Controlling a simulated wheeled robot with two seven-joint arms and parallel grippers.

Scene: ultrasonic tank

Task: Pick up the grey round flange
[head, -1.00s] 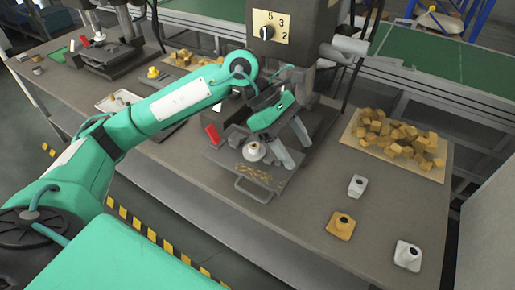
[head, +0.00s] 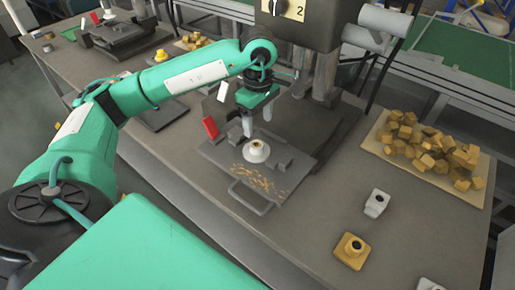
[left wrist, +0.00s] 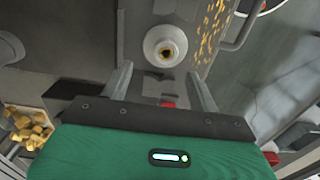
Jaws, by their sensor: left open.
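The grey round flange (head: 256,151), pale with a yellowish centre, sits on the flat metal plate of the press (head: 215,157). It also shows in the left wrist view (left wrist: 165,46), just beyond the fingertips and roughly centred between them. My left gripper (head: 257,122) is open and empty, behind the flange and apart from it in the head view. Its two fingers show clearly in the left wrist view (left wrist: 160,74), spread with nothing between them. One finger is partly hidden in the head view. My right gripper is not in view.
Yellow chips lie on the plate near its handle (head: 250,197). The press column (head: 325,70) stands close behind. A tray of yellow blocks (head: 375,150) and several loose fittings lie on the right.

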